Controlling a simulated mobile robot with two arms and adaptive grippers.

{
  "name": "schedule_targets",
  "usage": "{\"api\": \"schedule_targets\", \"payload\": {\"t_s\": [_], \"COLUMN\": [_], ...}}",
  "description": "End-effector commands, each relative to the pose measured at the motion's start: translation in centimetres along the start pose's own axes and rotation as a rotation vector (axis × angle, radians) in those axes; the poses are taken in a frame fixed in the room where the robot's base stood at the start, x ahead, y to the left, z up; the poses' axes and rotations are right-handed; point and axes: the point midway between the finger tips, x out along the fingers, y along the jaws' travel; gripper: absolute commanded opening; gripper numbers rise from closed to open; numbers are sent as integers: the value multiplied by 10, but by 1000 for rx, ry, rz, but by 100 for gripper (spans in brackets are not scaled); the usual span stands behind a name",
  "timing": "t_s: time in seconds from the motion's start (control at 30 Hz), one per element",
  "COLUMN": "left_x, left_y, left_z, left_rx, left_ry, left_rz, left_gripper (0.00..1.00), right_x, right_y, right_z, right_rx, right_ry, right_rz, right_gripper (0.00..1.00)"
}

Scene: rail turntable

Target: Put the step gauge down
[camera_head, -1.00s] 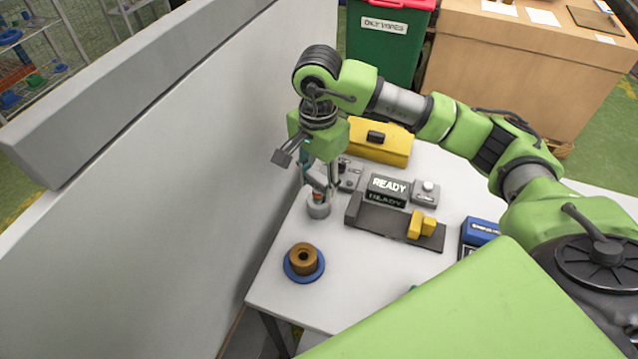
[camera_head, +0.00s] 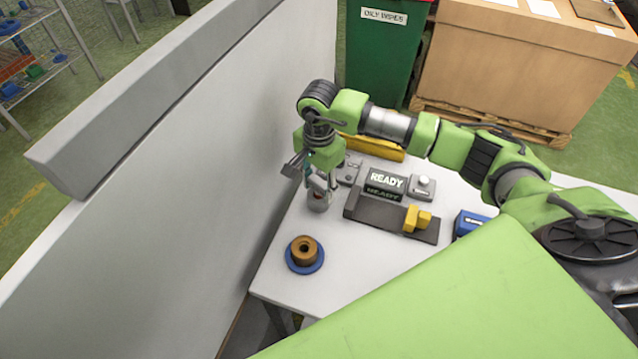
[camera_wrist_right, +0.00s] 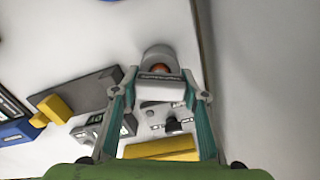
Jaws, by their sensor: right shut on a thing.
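My right gripper (camera_head: 318,184) points down over the left part of the white table, near the grey wall panel. In the right wrist view, the gripper (camera_wrist_right: 158,92) is shut on a light grey piece, which I take to be the step gauge (camera_wrist_right: 158,88). Just beyond this piece is a short grey round part (camera_head: 318,204) with an orange-red centre; it also shows in the wrist view (camera_wrist_right: 160,56). I cannot tell whether the two are joined or touching. The held piece is mostly hidden by the fingers in the head view. My left gripper is not in view.
A brown ring part (camera_head: 304,250) sits on a blue disc (camera_head: 304,267) at the front left. The wall panel (camera_head: 215,160) is close left.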

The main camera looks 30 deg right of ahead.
Motion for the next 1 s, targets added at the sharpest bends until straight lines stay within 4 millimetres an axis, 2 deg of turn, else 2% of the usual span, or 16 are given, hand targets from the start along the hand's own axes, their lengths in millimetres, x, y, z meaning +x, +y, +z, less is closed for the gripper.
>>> {"api": "schedule_targets", "payload": {"t_s": [0.1,0.13,0.17,0.63,0.67,0.77,1.0], "left_x": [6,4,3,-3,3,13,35], "left_y": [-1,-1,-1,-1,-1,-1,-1], "left_z": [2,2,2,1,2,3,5], "left_rx": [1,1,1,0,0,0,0], "left_ry": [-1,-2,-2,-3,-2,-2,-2], "left_rz": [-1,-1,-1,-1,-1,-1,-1], "left_gripper": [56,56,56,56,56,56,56], "right_x": [4,3,2,-4,-5,-21,-75], "right_y": [0,0,0,0,-1,-1,-1], "right_z": [0,0,0,0,0,-1,-1], "right_rx": [0,0,0,1,0,0,-1], "right_ry": [0,0,0,0,1,3,3], "right_rz": [-1,0,0,0,-2,-5,-6], "right_gripper": [12,48,56,57,57,57,57]}}
